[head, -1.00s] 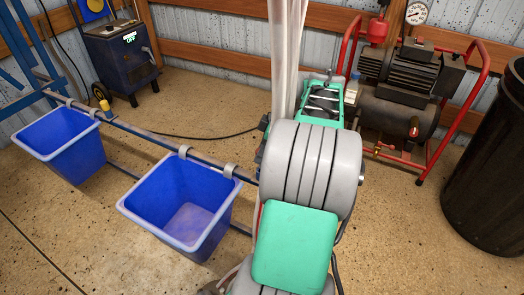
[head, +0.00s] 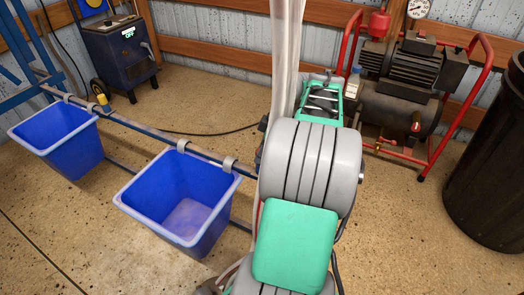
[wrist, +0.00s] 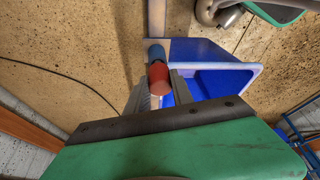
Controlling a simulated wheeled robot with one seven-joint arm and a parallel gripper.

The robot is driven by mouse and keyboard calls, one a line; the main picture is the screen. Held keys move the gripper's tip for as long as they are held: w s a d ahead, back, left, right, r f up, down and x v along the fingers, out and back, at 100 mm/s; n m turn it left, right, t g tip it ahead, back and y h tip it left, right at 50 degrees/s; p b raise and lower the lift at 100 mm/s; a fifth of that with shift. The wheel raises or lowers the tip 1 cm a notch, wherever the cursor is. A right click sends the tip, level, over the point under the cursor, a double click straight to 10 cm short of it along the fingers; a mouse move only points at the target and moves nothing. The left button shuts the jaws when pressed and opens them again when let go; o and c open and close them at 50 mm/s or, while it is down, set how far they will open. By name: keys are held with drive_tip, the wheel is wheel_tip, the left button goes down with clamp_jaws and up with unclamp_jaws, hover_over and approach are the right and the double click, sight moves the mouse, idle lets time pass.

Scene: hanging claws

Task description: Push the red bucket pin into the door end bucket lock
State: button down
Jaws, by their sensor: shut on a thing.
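The red pin (wrist: 158,76) is a short cylinder in the wrist view. My gripper (wrist: 160,90) is shut on it, with one grey finger on each side. A blue round part (wrist: 156,53) lines up with the pin's far end. I cannot tell whether it is the lock, or whether the pin touches or enters it. A blue bucket (wrist: 224,82) is right beside the pin; it probably matches the nearer bucket (head: 182,200) in the head view. In the head view my gripper and the pin are hidden behind my arm.
A blue rail (head: 145,133) carries the buckets on grey hooks. A second blue bucket (head: 62,138) hangs farther left. A compressor (head: 405,90) in a red frame, a dark bin (head: 495,165) and a welder (head: 122,55) stand around. Open floor lies right of my arm.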

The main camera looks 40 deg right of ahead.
drive_tip(key=shift+f+b, duration=0.5)
drive_tip(key=shift+f, duration=0.2)
drive_tip(key=c, duration=1)
unclamp_jaws()
drive_tip(key=shift+r, duration=0.1)
drive_tip(key=shift+c, duration=0.2)
drive_tip(key=shift+r, duration=0.1)
drive_tip(key=p+v, duration=0.5)
drive_tip(key=v, duration=0.3)
drive_tip(key=w+a+r+m+p, duration=0.2)
drive_tip(key=a+r+p, duration=0.6)
drive_tip(key=r+p, duration=0.15)
drive_tip(key=w+a+r+m+p, duration=0.1)
drive_tip(key=w+a+r+p, duration=0.2)
drive_tip(key=a+r+p, duration=0.65)
drive_tip(key=s+a+r+m+h+p, duration=0.1)
drive_tip(key=s+a+r+m+p, duration=0.1)
drive_tip(key=a+r+p, duration=0.4)
drive_tip(key=s+a+r+m+h+p, duration=0.1)
drive_tip(key=s+a+r+p, duration=0.4)
drive_tip(key=r+p, duration=0.4)
drive_tip(key=shift+s+a+r+m+p, duration=0.3)
drive_tip(key=shift+a+r+m+p, duration=0.15)
drive_tip(key=shift+p, duration=0.75)
